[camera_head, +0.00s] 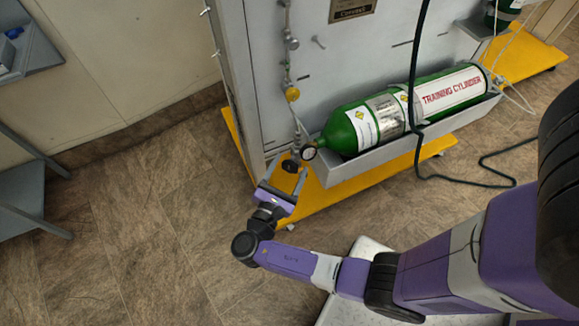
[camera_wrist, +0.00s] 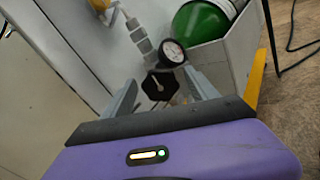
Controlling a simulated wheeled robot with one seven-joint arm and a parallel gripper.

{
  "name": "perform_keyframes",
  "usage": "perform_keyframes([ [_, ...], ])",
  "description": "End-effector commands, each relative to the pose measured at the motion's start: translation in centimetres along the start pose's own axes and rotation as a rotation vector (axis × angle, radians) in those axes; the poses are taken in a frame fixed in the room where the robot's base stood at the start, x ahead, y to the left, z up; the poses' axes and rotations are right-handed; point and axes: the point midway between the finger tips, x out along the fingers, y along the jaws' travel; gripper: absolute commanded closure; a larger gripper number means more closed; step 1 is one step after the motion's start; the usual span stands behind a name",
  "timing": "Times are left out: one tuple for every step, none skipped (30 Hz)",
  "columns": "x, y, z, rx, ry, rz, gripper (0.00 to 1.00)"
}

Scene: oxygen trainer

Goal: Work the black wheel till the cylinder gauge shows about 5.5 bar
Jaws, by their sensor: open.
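The black wheel (camera_wrist: 160,86) sits in the wrist view just below and left of the round cylinder gauge (camera_wrist: 173,52). In the head view the wheel (camera_head: 290,166) is at the lower left of the trainer, beside the gauge (camera_head: 309,152). The gauge has a pale dial; its reading is too small to tell. The green training cylinder (camera_head: 375,122) lies in a grey tray to the right. My gripper (camera_wrist: 163,92) is open, with one finger on each side of the wheel in the picture. I cannot tell whether the fingers touch it. The gripper also shows in the head view (camera_head: 283,183).
A grey panel (camera_head: 262,75) with a pipe and a yellow fitting (camera_head: 292,94) rises behind the wheel. The yellow base (camera_head: 335,191) runs beneath. A dark green hose (camera_head: 418,150) hangs before the cylinder. Floor to the left is clear up to a grey rack (camera_head: 20,195).

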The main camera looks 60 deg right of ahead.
Motion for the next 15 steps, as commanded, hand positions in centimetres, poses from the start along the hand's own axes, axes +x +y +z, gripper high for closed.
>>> perform_keyframes([
  [-0.6, 0.1, 0.0, 0.000, 0.002, 0.004, 0.33],
  [-1.0, 0.1, 0.0, 0.000, 0.003, 0.005, 0.33],
  [-1.5, 0.1, 0.0, 0.000, 0.002, 0.004, 0.33],
  [-2.0, 0.1, 0.0, 0.000, 0.002, 0.005, 0.33],
  [-2.5, 0.1, 0.1, 0.000, 0.001, 0.005, 0.33],
  [-3.3, 0.2, 0.0, 0.001, 0.002, 0.007, 0.33],
  [-3.8, 0.1, 0.0, 0.001, 0.002, 0.005, 0.33],
  [-4.2, 0.1, 0.0, 0.000, 0.002, 0.005, 0.33],
  [-4.9, 0.1, 0.0, 0.000, 0.001, 0.005, 0.33],
  [-5.3, 0.1, 0.0, 0.000, 0.001, 0.006, 0.33],
  [-5.7, 0.1, 0.0, 0.001, 0.001, 0.005, 0.33],
  [-6.2, 0.1, 0.0, 0.001, 0.002, 0.004, 0.33],
  [-6.5, 0.1, 0.0, 0.001, 0.002, 0.004, 0.33],
  [-6.8, 0.1, 0.0, 0.001, 0.001, 0.003, 0.33],
  [-7.0, 0.1, 0.0, 0.001, 0.001, 0.003, 0.33],
])
